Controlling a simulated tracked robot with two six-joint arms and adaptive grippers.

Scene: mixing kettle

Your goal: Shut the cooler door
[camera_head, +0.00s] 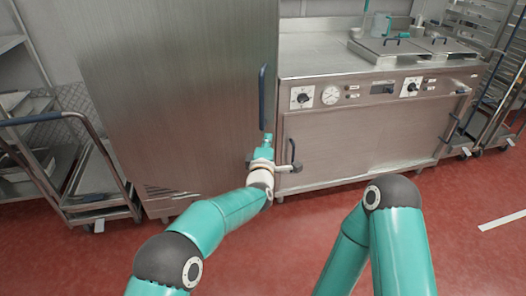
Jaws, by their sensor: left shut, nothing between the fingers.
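The tall steel cooler (105,12) stands left of centre, with its broad brushed-steel door (180,95) facing me. The door has a long dark-blue upright handle (263,97) near its right edge. No clear gap shows along that edge, and I cannot tell whether the door is fully closed. My left gripper (266,138) is shut and empty, just below the handle's lower end and in front of the door's lower right part. I cannot tell whether it touches the door. My right arm shows at the lower right, but its gripper is not in view.
A steel kettle unit (365,135) with dials and lids stands right of the cooler. A wheeled cart (95,185) with a blue handle is at the left. A rack (495,75) stands at the far right. Red floor (465,235) is clear in front.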

